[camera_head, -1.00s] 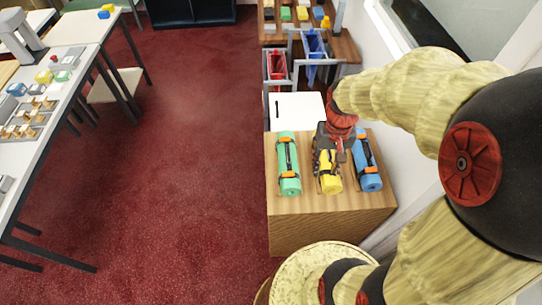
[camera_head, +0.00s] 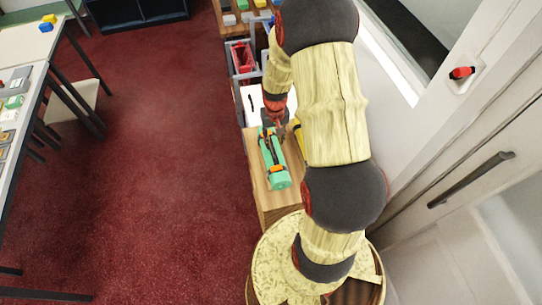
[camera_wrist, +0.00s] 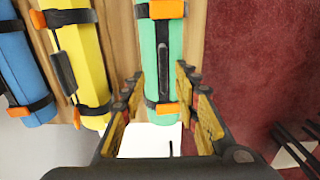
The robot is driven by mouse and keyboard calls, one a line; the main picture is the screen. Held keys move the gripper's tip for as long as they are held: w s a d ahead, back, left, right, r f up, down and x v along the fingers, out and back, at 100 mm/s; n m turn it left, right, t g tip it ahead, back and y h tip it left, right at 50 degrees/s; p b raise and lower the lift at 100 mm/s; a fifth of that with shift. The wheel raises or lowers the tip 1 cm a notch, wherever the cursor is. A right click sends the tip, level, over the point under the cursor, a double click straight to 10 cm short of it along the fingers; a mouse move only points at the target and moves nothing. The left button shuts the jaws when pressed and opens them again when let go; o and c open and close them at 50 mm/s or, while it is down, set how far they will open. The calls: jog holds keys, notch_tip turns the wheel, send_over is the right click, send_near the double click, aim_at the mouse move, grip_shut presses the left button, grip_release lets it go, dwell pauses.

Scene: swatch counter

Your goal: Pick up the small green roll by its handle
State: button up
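The green roll (camera_head: 274,165) lies on the wooden counter top, with dark straps, orange clips and a dark handle along its top. In the wrist view the green roll (camera_wrist: 151,62) and its handle (camera_wrist: 163,72) show between the fingers of my gripper (camera_wrist: 162,78). The fingers are spread open with nothing gripped; their height above the handle is hard to tell. In the head view my gripper (camera_head: 273,128) is over the far end of the roll. A yellow roll (camera_wrist: 83,62) and a blue roll (camera_wrist: 22,68) lie to the left in the wrist view.
The wooden counter (camera_head: 256,183) drops to red carpet (camera_head: 165,150) on the left in the head view. Behind it are a white surface and a red bin (camera_head: 242,58). My arm hides most of the yellow roll (camera_head: 299,138) and all of the blue one.

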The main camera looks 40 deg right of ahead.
aim_at(273, 146)
jog(key=f, duration=0.5)
jog(key=shift+w+a+b, duration=0.2)
jog(key=shift+w+b, duration=0.05)
jog(key=shift+b, duration=0.1)
jog(key=shift+c, duration=0.3)
jog(key=shift+r, duration=0.1)
grip_shut()
